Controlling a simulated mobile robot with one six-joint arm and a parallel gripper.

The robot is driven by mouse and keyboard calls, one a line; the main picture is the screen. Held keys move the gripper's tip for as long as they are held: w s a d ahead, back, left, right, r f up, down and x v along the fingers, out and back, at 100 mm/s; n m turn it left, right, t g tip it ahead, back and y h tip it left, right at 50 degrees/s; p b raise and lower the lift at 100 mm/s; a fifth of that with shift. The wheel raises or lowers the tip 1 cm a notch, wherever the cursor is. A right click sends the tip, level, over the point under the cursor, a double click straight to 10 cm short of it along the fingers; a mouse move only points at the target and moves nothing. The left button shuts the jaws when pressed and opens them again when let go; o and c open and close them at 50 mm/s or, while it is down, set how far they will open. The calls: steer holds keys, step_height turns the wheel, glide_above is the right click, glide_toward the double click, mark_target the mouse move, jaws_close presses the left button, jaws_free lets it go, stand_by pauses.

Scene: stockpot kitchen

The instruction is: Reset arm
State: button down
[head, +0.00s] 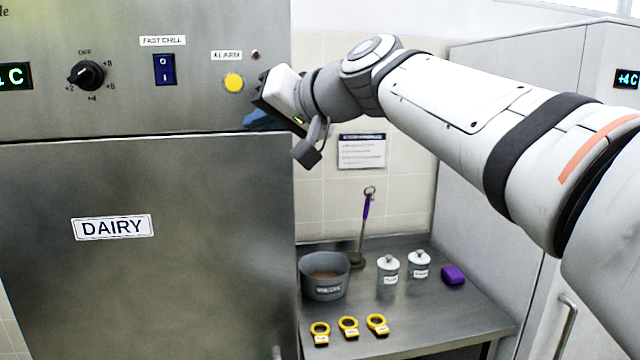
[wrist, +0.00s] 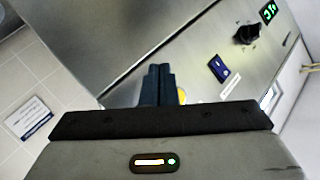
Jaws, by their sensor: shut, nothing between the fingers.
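My gripper (head: 262,118) is raised at the right edge of the steel fridge's control panel (head: 205,105), just below the yellow alarm button (head: 233,83). In the wrist view my gripper's dark fingers (wrist: 158,72) are together with nothing between them. They point toward the panel, and a sliver of the yellow button (wrist: 182,96) shows beside them. I cannot tell whether the fingertips touch the panel. My white arm reaches in from the right of the head view.
The fridge door labelled DAIRY (head: 113,227) is closed. The panel has a black knob (head: 86,75) and a blue switch (head: 164,69). Below my arm, a steel table (head: 420,310) holds a grey pot (head: 325,287), two lidded jars, a purple block (head: 453,275) and several yellow tags.

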steer(key=s+d+f+m+g+h, duration=0.1)
steer(key=s+d+f+h, duration=0.3)
steer(key=f, duration=0.9)
steer(key=s+d+f+m+g+h, duration=0.1)
steer(key=s+d+f+h, duration=0.3)
steer(key=s+d+f, duration=0.4)
steer(key=s+d+f+m+g+h, duration=0.1)
steer(key=s+d+f+g+h, duration=0.2)
steer(key=s+d+f, duration=0.4)
steer(key=d+f, duration=0.7)
steer(key=f, duration=0.5)
steer(key=shift+d+m+h, duration=0.25)
steer(key=shift+m+h, duration=0.05)
steer(key=shift+h, duration=0.1)
steer(key=shift+w, duration=0.1)
